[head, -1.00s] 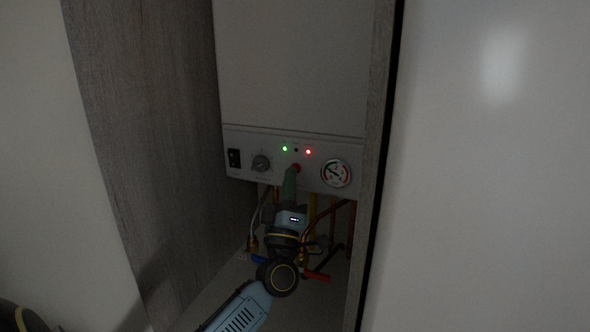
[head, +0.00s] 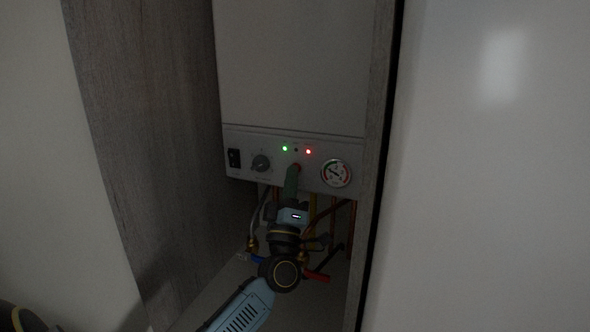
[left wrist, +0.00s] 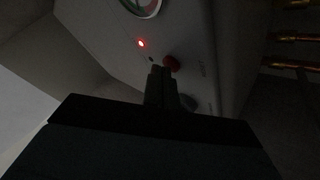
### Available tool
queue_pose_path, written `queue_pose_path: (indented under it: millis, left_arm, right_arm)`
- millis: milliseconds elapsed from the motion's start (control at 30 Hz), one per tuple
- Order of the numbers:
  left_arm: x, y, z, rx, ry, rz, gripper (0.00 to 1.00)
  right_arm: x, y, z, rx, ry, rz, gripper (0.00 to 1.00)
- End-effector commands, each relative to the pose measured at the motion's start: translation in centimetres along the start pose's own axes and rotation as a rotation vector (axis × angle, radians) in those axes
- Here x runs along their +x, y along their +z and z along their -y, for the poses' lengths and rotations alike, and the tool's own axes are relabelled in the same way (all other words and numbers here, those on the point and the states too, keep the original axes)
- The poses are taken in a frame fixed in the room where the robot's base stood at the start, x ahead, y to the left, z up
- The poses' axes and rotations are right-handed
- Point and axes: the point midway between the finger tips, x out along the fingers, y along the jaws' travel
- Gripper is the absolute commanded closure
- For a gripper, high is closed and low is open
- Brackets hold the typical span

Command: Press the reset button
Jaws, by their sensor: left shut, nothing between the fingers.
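The boiler's control panel (head: 236,137) shows in the head view, low on the white boiler. The red reset button (head: 297,167) is small and dark there, partly hidden by my left gripper (head: 292,172). In the left wrist view the button (left wrist: 172,62) is a round red knob on the panel. My left gripper's fingers (left wrist: 156,71) are shut and empty. Their tips are right at the button, overlapping its edge in the picture. I cannot tell whether they touch it. My right gripper is out of view.
A green light (head: 285,148) and a red light (head: 308,152) glow above the button. A dial knob (head: 261,163), a black switch (head: 234,158) and a pressure gauge (head: 336,173) flank it. Pipes with valves hang below. Cabinet walls (head: 150,130) stand close on both sides.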

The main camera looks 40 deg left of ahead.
Motion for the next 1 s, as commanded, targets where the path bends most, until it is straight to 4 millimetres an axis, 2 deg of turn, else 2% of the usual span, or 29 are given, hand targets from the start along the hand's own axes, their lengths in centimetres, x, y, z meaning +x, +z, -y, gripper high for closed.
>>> queue_pose_path:
  millis: [833,1000]
  left_arm:
    - [-0.8,-0.5,-0.6,0.0,-0.001,0.001,1.0]
    - [-1.7,-1.2,-1.3,0.0,-0.002,0.003,1.0]
  right_arm:
    - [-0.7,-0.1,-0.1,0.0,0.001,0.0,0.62]
    - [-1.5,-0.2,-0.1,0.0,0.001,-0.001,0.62]
